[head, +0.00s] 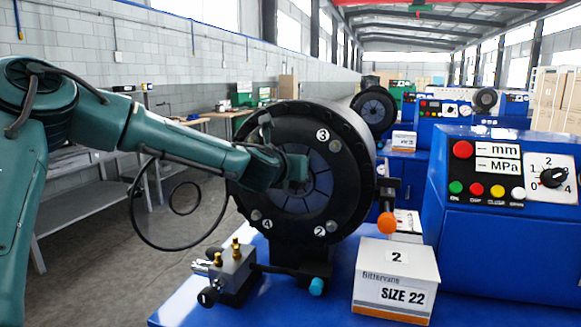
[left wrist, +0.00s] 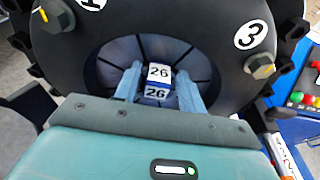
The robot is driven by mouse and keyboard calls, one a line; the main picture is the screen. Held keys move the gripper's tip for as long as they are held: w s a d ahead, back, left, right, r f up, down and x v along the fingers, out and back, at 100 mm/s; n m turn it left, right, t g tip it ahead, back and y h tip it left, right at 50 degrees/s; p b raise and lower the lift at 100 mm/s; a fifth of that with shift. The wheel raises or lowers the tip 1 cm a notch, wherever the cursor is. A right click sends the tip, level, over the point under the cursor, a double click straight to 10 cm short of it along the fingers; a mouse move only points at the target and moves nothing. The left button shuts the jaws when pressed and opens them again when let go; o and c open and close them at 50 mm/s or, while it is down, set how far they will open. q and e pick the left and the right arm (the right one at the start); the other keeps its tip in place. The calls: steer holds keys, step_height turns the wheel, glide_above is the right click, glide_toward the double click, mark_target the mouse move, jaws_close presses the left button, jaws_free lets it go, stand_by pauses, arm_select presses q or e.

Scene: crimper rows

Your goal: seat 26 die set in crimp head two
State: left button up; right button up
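The nearest crimp head (head: 325,225) is a large black ring with a segmented grey-blue face and numbered bolts, beside a box marked 2. My left gripper (head: 300,168) is at the middle of its face; the fingertips are hard to make out in the head view. In the left wrist view, the pale blue fingers (left wrist: 160,88) stand on both sides of a small block with white 26 labels, the die set (left wrist: 159,73), and look closed on it. The block is in front of the round opening (left wrist: 105,57); how deep it sits cannot be told. My right gripper is not in view.
A white box (head: 396,275) reading 2 and SIZE 22 stands on the blue bench (head: 300,312). A valve block (head: 236,270) and an orange knob (head: 387,226) flank the head. A blue control cabinet (head: 480,235) is at right; more crimpers stand behind.

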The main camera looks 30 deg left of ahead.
arm_select(q)
steer(key=shift+o, duration=1.2)
steer(key=shift+f, duration=0.25)
steer(key=shift+s+f, duration=0.1)
steer(key=shift+f, duration=0.3)
steer(key=b+v, duration=0.1)
steer(key=v, duration=1.2)
steer(key=shift+r, duration=0.45)
steer(key=shift+a, duration=0.1)
